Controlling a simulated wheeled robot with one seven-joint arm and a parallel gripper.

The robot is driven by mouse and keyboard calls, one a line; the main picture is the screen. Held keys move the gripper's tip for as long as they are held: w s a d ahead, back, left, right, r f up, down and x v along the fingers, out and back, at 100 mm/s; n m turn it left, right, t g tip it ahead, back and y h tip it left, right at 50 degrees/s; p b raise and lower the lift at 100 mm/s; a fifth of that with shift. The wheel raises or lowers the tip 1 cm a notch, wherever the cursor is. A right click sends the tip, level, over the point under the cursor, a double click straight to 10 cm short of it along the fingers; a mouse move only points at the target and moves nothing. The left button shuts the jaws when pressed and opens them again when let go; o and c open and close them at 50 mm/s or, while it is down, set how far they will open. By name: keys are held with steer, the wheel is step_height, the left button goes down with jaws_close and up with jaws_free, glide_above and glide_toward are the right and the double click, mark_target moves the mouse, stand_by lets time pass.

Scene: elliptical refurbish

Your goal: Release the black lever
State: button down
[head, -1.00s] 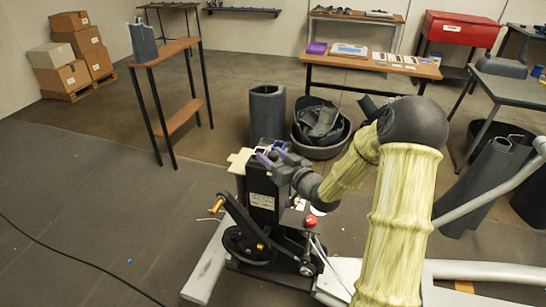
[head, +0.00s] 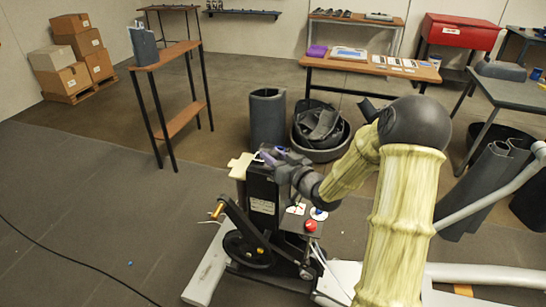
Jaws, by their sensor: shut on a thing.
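My gripper (head: 270,157) is at the top of the black upright housing (head: 262,193) of the elliptical machine, its purple-tinted fingers closed beside a cream block (head: 241,166). It is shut on the black lever, which is small and mostly hidden by the fingers and wrist. A black crank arm (head: 238,222) with an orange end slants down the housing's left side to a dark wheel (head: 249,249). A red knob (head: 311,226) sits low on the right side.
Behind the machine stand a dark cylinder (head: 267,117) and a round bin (head: 321,153) of black parts. A narrow wooden shelf stand (head: 180,52) is at back left. Dark rolled sheets (head: 487,190) stand at right.

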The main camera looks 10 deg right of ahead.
steer(key=c, duration=1.1)
jaws_free()
steer(key=shift+r, duration=0.25)
steer(key=shift+o, duration=0.2)
steer(key=b+v, duration=0.5)
steer(key=v, duration=1.2)
steer(key=shift+s+d+f, duration=0.15)
steer(key=shift+d+f, duration=0.05)
